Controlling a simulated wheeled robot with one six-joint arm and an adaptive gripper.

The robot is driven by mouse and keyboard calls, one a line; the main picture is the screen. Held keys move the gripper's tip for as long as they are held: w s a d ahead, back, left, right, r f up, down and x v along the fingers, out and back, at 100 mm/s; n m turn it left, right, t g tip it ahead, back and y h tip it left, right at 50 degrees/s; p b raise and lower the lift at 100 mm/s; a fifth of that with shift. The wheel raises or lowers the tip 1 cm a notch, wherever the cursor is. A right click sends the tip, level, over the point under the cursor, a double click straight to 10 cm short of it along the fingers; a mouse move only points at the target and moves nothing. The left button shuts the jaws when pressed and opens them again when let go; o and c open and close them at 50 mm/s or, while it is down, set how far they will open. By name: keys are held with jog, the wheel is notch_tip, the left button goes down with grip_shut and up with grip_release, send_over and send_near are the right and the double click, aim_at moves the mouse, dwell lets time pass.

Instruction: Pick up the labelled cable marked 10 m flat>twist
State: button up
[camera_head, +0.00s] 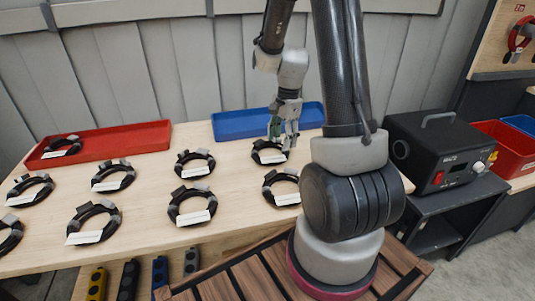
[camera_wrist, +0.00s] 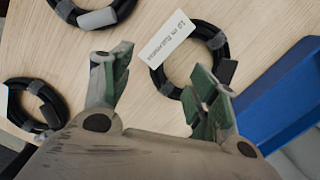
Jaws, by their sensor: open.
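Several coiled black cables with white labels lie on the wooden table. In the head view, my gripper (camera_head: 284,143) is over a back-row coil (camera_head: 259,146) in front of the blue tray, and partly covers it. In the wrist view, my gripper (camera_wrist: 160,76) is open and empty, with green finger pads. A coil (camera_wrist: 225,50) lies just beyond the fingertips, and the right finger overlaps its near edge. Its white label (camera_wrist: 167,38) seems to begin "10 m"; the rest is too blurred to read. The other labels are unreadable in the head view.
A red tray (camera_head: 130,139) holding one coil stands at the back left. A blue tray (camera_head: 235,124) stands behind the gripper; it also shows in the wrist view (camera_wrist: 275,98). Another coil (camera_head: 275,180) lies close in front. A black power unit (camera_head: 435,150) stands right.

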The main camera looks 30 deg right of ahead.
aim_at(279, 156)
jog(key=f, duration=0.7)
jog(key=shift+w+a, duration=0.1)
jog(key=shift+a, duration=0.25)
jog(key=shift+c, duration=0.2)
grip_shut()
